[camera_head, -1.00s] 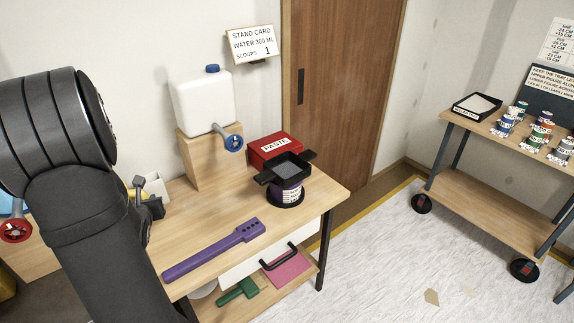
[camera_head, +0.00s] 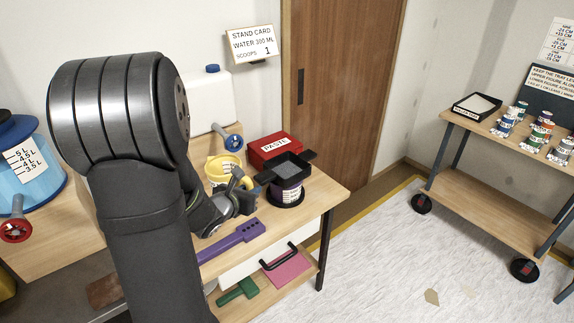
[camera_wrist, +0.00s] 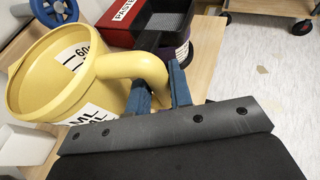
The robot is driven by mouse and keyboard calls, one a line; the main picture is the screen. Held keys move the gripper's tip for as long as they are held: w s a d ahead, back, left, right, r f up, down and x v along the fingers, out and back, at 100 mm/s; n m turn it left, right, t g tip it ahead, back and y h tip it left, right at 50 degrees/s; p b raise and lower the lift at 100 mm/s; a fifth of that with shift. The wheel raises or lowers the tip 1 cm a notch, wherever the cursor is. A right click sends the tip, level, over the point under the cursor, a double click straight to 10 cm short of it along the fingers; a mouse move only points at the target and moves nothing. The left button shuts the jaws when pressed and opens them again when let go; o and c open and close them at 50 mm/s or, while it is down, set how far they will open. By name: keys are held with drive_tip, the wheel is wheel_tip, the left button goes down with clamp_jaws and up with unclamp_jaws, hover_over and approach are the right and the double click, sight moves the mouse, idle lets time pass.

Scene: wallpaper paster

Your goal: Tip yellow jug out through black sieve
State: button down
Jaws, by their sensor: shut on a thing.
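The yellow jug (camera_head: 222,168) is upright on or just above the table, left of the sieve; I cannot tell whether it touches the table. In the wrist view the jug (camera_wrist: 40,90) shows its open rim, its ML markings and its handle toward me. My gripper (camera_head: 241,190) is shut on the jug's handle; its blue fingers (camera_wrist: 158,88) show on either side of it. The black sieve (camera_head: 292,166) lies across a dark pot with a white label (camera_head: 287,190) on a black round base. The sieve also shows in the wrist view (camera_wrist: 165,22). The jug's contents are not clear.
A red PASTE box (camera_head: 274,148) stands behind the sieve. A white water tank with a blue tap (camera_head: 233,142) is behind the jug. A purple tool (camera_head: 235,240) lies along the table's front. A blue bucket (camera_head: 35,170) stands at the left.

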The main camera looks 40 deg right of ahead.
drive_tip(key=s+d+m+g+h, duration=0.1)
drive_tip(key=s+d+m+g, duration=0.6)
drive_tip(key=s+d, duration=0.6)
drive_tip(key=shift+s+d+r+g, duration=0.2)
drive_tip(key=shift+s+r+g, duration=0.2)
drive_tip(key=shift+s, duration=0.35)
drive_tip(key=w+d+r+n+g+y, duration=0.1)
drive_tip(key=w+d+r+n+g, duration=0.2)
drive_tip(key=w, duration=0.9)
drive_tip(key=shift+d+r+n+g, duration=0.3)
drive_tip(key=shift+r+n+g, duration=1.6)
drive_tip(key=shift+r+n, duration=1)
drive_tip(key=shift+w+d+f+n, duration=0.1)
drive_tip(key=shift+w+f+n, duration=0.1)
drive_tip(key=shift+w+n, duration=0.15)
